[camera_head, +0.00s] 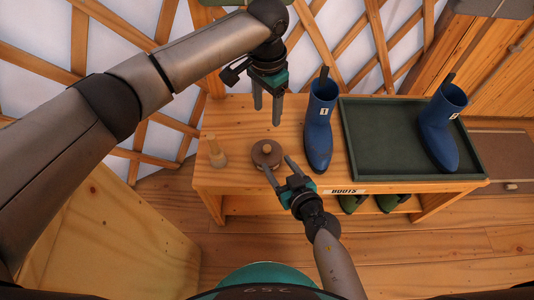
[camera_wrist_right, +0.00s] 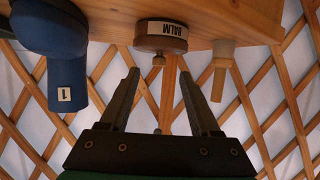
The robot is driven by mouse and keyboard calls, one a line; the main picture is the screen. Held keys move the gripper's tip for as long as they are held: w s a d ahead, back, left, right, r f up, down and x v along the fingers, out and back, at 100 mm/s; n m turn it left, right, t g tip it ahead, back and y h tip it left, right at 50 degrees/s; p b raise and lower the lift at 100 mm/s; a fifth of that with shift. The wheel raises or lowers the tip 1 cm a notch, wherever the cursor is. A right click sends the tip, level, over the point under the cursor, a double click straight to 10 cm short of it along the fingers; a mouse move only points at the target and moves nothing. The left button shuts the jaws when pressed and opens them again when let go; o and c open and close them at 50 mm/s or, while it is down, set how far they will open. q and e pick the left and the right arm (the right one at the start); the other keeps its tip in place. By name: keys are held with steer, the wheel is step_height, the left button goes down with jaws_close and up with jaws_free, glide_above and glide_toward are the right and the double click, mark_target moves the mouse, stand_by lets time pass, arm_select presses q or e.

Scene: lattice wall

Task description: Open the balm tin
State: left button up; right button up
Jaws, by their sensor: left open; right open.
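The balm tin (camera_head: 263,160) is a round brown tin with a small knob on its lid, standing on the wooden bench. In the right wrist view, which looks upside down, the tin (camera_wrist_right: 149,43) shows its BALM label, with the knob pointing down in the picture. My right gripper (camera_head: 277,161) is open at the near side of the tin. Its fingers (camera_wrist_right: 158,74) point towards the tin with nothing between them that I can see gripped. My left gripper (camera_head: 267,112) is open and empty, pointing down above the bench, behind the tin.
A small wooden peg-like object (camera_head: 216,153) stands left of the tin. A blue boot (camera_head: 319,125) marked 1 stands right of it. A green tray (camera_head: 385,130) holds another blue boot (camera_head: 438,130). Green footwear (camera_head: 388,202) sits below the bench. The lattice wall rises behind.

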mark_target(269, 152)
steer(key=shift+x, duration=3.05)
steer(key=shift+f, duration=0.1)
steer(key=shift+c, duration=0.4)
jaws_close()
steer(key=shift+o, duration=0.3)
jaws_free()
